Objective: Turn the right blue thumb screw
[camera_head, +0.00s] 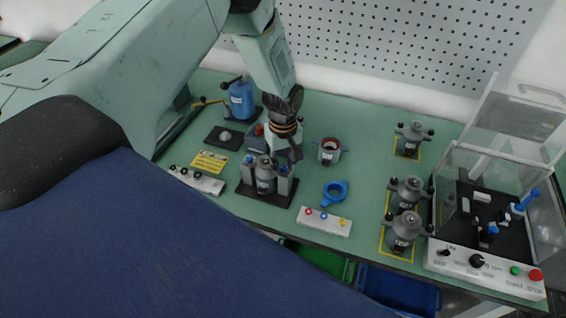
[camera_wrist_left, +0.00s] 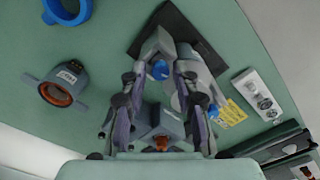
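A dark base (camera_head: 262,196) carries a grey stator fixture (camera_head: 265,180) with a blue thumb screw on each side. The right blue thumb screw (camera_head: 283,169) is just below my left gripper (camera_head: 292,158); the left blue thumb screw (camera_head: 247,160) stands farther left. In the left wrist view, the gripper's two fingers (camera_wrist_left: 163,85) are apart, with a blue thumb screw (camera_wrist_left: 160,70) showing in the gap between them. I cannot tell whether the fingers touch the screw. My right gripper is out of view.
A blue ring (camera_head: 335,193) and a grey housing (camera_head: 329,151) lie to the right. A white button box (camera_head: 325,222) is in front, another (camera_head: 197,180) to the left. A clear-walled test station (camera_head: 487,265) is far right.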

